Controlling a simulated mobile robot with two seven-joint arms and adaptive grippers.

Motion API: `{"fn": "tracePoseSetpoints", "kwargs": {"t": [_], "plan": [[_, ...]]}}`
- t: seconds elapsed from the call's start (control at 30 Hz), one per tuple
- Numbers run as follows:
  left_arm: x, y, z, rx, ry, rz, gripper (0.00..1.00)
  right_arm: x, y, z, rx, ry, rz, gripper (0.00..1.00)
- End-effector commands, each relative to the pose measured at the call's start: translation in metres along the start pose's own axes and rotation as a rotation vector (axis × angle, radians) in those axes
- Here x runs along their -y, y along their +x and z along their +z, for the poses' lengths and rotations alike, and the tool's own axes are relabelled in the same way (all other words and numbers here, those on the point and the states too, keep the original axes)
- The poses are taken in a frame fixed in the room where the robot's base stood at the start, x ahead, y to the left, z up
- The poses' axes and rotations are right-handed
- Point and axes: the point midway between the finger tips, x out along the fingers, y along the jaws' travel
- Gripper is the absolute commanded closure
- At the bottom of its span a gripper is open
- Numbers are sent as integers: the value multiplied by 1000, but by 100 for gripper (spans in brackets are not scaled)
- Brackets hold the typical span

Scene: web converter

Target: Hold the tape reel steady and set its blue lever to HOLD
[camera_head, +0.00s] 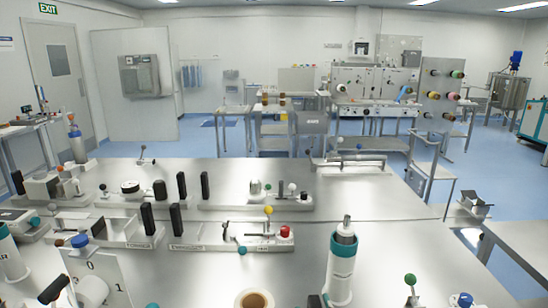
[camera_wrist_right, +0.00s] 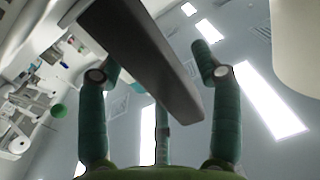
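A white roll with a tan core (camera_head: 254,299) lies at the bottom edge of the head view, partly cut off. A blue knob (camera_head: 80,241) is at that plate's top. I cannot tell which roll is the tape reel, and no HOLD mark is readable. In the right wrist view my right gripper (camera_wrist_right: 158,74) has its green fingers spread. A dark bar (camera_wrist_right: 150,60) crosses between them; I cannot tell whether it touches. My left gripper is not in view.
A fixture with a yellow ball knob and red knob (camera_head: 286,232) stands mid-table. A white cylinder with a teal band (camera_head: 341,268) stands right of centre. A green ball knob (camera_head: 410,279) is at the front right. The metal table (camera_head: 300,220) has bare room around these.

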Motion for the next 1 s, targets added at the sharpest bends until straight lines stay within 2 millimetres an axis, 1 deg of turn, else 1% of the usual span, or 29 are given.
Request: {"fn": "tracePoseSetpoints", "kwargs": {"t": [0.17, 0.27, 0.37, 0.7, 0.83, 1.0], "plan": [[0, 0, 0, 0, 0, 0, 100, 0, 0, -2, -5, 0, -1, 35], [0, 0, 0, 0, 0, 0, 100, 0, -6, -2, -5, 1, -1, 35], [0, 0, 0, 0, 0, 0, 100, 0, -20, -1, -3, 2, -1, 35], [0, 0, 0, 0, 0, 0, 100, 0, -87, 0, 1, 2, 1, 35], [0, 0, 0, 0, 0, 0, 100, 0, -105, 0, 1, 2, 1, 35], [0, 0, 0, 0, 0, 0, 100, 0, -118, 0, -1, 1, 0, 35]]}}
